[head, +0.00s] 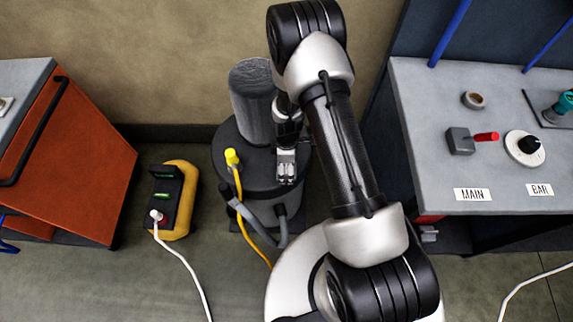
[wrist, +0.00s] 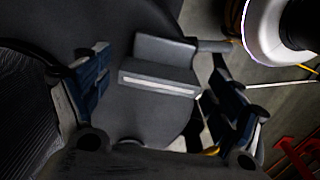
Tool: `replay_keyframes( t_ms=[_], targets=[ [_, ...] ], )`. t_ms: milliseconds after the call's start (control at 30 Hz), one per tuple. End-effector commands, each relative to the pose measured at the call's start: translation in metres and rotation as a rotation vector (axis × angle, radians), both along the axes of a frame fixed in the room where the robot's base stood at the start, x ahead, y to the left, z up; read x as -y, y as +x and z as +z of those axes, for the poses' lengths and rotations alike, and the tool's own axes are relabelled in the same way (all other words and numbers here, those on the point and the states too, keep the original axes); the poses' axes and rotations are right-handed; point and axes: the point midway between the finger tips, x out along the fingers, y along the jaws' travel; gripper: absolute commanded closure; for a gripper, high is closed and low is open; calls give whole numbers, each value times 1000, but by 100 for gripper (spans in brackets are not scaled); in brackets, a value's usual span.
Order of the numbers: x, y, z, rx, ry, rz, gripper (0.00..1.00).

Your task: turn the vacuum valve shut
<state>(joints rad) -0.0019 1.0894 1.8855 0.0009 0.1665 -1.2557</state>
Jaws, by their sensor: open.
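My gripper (head: 286,170) is over the lid of a dark round drum (head: 224,152), pointing down. In the wrist view its two fingers stand apart, and my gripper (wrist: 162,75) is open. A grey block (wrist: 160,62) with a pale stripe lies between the fingers above the dark lid, with gaps on both sides. A short grey stub (wrist: 213,46) is at its right end. I cannot tell whether this block is the vacuum valve. On the right bench, a grey block valve (head: 459,141) has a red lever (head: 486,137) pointing right, above the MAIN label.
A yellow power box (head: 182,218) stands on the floor. An orange cabinet (head: 85,165) is left.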

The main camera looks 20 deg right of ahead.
Motion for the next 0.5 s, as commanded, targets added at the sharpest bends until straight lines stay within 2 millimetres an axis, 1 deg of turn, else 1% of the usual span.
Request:
replay_keyframes(
  t_ms=[33, 67, 500],
  targets=[
    [0, 0, 0, 0, 0, 0, 13],
    [0, 0, 0, 0, 0, 0, 15],
    [0, 0, 0, 0, 0, 0, 45]
  ],
)
